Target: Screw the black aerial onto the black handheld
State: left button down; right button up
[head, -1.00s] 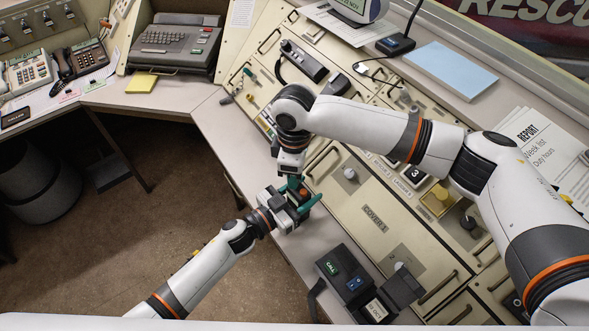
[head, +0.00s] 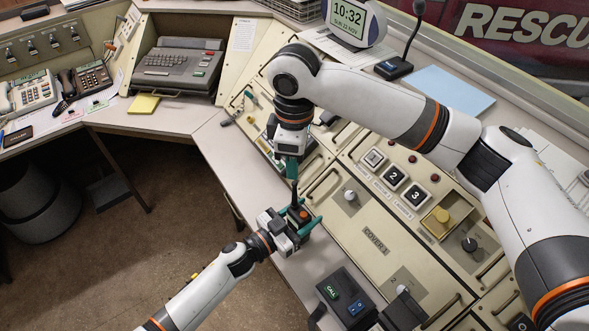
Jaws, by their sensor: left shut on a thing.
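My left gripper (head: 301,219) is shut on the black handheld (head: 301,213), which has an orange patch on top. Its green fingers lie on either side of the handheld, by the console's front edge. The black aerial (head: 294,193) shows as a thin dark upright piece just above the handheld. I cannot tell whether its lower end is seated or only touching. My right gripper (head: 290,170) points down from above, with its green fingers at the aerial's upper end. The fingers overlap in this view, so their opening is hidden.
The sloped console panel (head: 400,262) with its handles and knobs lies right of the grippers. A black box with CALL and blue buttons (head: 345,298) stands at the front below. Open floor (head: 130,255) lies to the left. My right arm spans the upper right.

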pick_arm(q)
jog(key=shift+c, duration=2.4)
grip_release()
jog(key=b+v, duration=0.1)
jog(key=v, duration=1.1)
